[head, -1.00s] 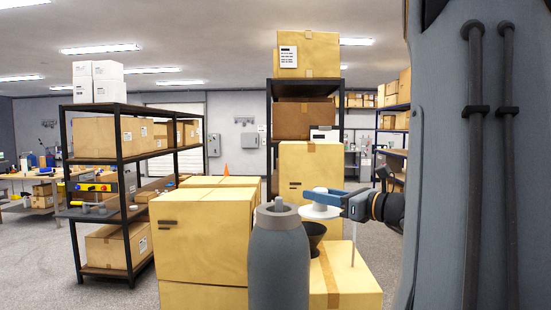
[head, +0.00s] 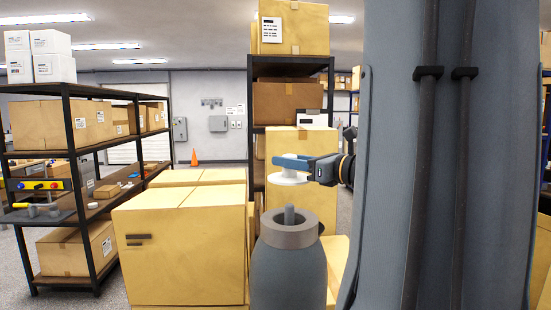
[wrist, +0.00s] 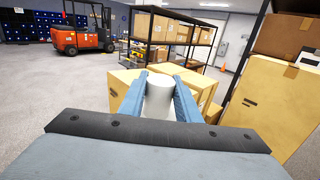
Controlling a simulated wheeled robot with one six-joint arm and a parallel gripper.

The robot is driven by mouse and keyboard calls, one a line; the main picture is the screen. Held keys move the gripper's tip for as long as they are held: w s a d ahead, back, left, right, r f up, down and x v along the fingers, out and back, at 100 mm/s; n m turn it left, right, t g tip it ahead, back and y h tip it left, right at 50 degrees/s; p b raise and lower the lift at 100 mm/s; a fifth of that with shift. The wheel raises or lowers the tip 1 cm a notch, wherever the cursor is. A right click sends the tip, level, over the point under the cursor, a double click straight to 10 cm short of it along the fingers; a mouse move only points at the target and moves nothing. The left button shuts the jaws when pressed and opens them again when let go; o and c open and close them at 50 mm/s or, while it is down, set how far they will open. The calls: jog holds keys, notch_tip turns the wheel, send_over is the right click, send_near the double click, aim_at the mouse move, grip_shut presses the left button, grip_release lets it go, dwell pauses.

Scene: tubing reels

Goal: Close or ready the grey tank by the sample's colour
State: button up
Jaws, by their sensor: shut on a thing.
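A grey tank (head: 287,272) stands close in front in the head view. Its paler collar (head: 289,230) is at the top, and a short grey stem sticks up from the middle. My gripper (head: 283,162) is shut on a white lid (head: 289,178), a flat disc with a raised middle. The lid appears above the collar in the picture and apart from it; its depth relative to the tank is unclear. In the wrist view, a white cylindrical part (wrist: 158,98) sits between both blue fingers. I cannot make out a sample or its colour.
Large cardboard boxes (head: 185,250) stand left of the tank, with another box (head: 315,170) behind my gripper. An orange cone (head: 194,158) and a red forklift (wrist: 82,32) are farther off.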

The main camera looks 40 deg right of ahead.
dwell(0.4)
jog(key=b, duration=0.4)
send_over(289, 204)
jog(key=shift+w+f, duration=0.1)
jog(key=shift+f, duration=2.65)
jog(key=shift+f+b, duration=1.55)
jog(key=shift+f, duration=1.25)
jog(key=o, duration=1.1)
jog(key=shift+o, duration=0.2)
jog(key=shift+b+v, duration=1)
jog(key=shift+v, duration=2.95)
